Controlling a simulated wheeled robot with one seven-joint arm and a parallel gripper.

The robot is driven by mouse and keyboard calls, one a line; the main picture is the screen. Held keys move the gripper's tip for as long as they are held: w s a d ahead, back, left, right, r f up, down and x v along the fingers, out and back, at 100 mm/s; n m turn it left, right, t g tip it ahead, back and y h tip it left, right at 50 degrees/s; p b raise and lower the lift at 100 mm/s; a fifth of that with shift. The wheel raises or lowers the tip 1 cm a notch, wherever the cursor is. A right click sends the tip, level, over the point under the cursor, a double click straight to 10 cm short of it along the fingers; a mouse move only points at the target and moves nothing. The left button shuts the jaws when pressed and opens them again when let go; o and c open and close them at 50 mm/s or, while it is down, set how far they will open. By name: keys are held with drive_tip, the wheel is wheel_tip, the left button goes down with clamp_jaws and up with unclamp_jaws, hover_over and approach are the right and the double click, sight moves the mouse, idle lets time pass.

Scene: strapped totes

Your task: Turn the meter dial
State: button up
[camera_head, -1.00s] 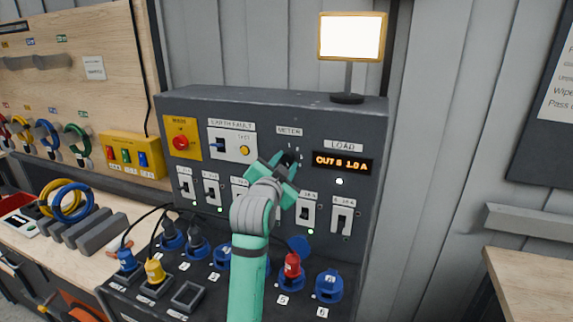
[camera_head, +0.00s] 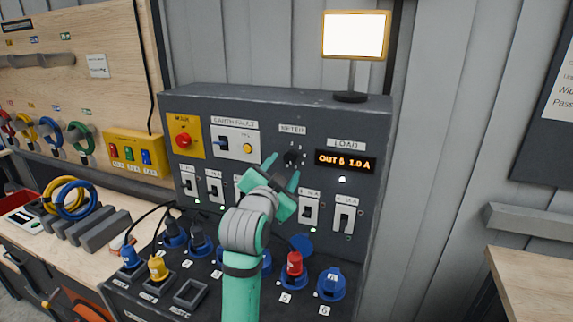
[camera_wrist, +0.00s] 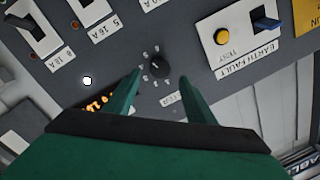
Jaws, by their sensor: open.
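The meter dial (camera_head: 291,158) is a small black round knob on the dark grey panel (camera_head: 320,114), under the METER label and left of the LOAD display (camera_head: 345,161), which reads "OUT 5 1.0 A". It also shows in the wrist view (camera_wrist: 159,67), with a light pointer mark and small markings around it. My gripper (camera_head: 282,172) is open and empty in front of the panel. Its two green fingers point towards the dial. In the wrist view the fingertips (camera_wrist: 132,86) end just short of the dial and do not grip it.
Toggle switches (camera_head: 309,211) line the panel below the dial. An earth fault block with a yellow test button (camera_head: 247,148) and a red main switch (camera_head: 183,141) are to the left. Plugs and sockets (camera_head: 294,266) cover the sloped lower deck.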

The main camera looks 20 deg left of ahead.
drive_tip(key=s, duration=0.5)
drive_tip(key=shift+s+d, duration=0.15)
drive_tip(key=shift+s, duration=0.2)
